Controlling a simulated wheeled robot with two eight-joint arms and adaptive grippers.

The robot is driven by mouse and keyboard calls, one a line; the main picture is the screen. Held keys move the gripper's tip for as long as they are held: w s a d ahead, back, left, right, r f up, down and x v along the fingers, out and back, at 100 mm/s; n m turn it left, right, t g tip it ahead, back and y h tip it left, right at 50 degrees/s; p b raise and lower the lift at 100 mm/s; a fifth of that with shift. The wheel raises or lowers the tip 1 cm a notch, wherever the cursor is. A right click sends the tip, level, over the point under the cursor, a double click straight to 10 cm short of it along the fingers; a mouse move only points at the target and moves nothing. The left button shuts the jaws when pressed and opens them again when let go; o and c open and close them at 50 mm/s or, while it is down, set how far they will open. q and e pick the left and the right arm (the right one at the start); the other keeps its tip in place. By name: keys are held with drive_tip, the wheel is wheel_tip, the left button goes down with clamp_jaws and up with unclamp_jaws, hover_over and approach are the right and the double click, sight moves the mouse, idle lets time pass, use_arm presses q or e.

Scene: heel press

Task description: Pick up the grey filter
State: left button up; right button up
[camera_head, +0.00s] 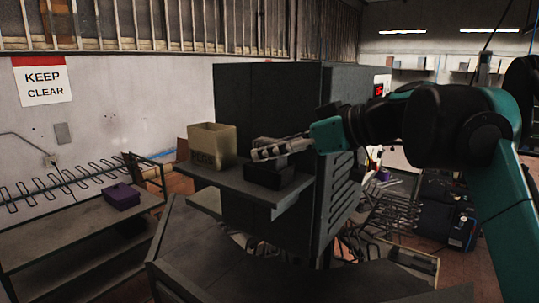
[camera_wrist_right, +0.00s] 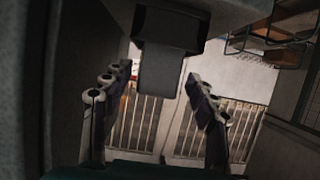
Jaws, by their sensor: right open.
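My right gripper (camera_head: 268,150) reaches in from the right, over a black block-shaped holder (camera_head: 268,177) on the dark shelf (camera_head: 243,184). In the right wrist view, the right gripper (camera_wrist_right: 158,90) has its two fingers spread wide. A grey block (camera_wrist_right: 160,78), which looks like the grey filter, projects from the black holder (camera_wrist_right: 172,28) into the space between the fingers. Gaps show on both sides, so the fingers do not appear to touch it. In the head view the fingers largely hide the filter. My left gripper is not in view.
An open tan box (camera_head: 212,147) stands on the shelf left of the holder. A tall dark cabinet (camera_head: 262,100) rises behind. A purple box (camera_head: 122,196) sits on a grey table (camera_head: 75,240) at the left. Dark clutter lies at the lower right.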

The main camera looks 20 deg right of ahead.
drive_tip(key=shift+d+x, duration=0.2)
drive_tip(key=shift+x, duration=0.85)
drive_tip(key=shift+a, duration=0.1)
drive_tip(key=shift+c, duration=0.9)
drive_tip(key=c, duration=1.1)
drive_tip(key=shift+o, duration=0.2)
drive_tip(key=shift+r, duration=0.15)
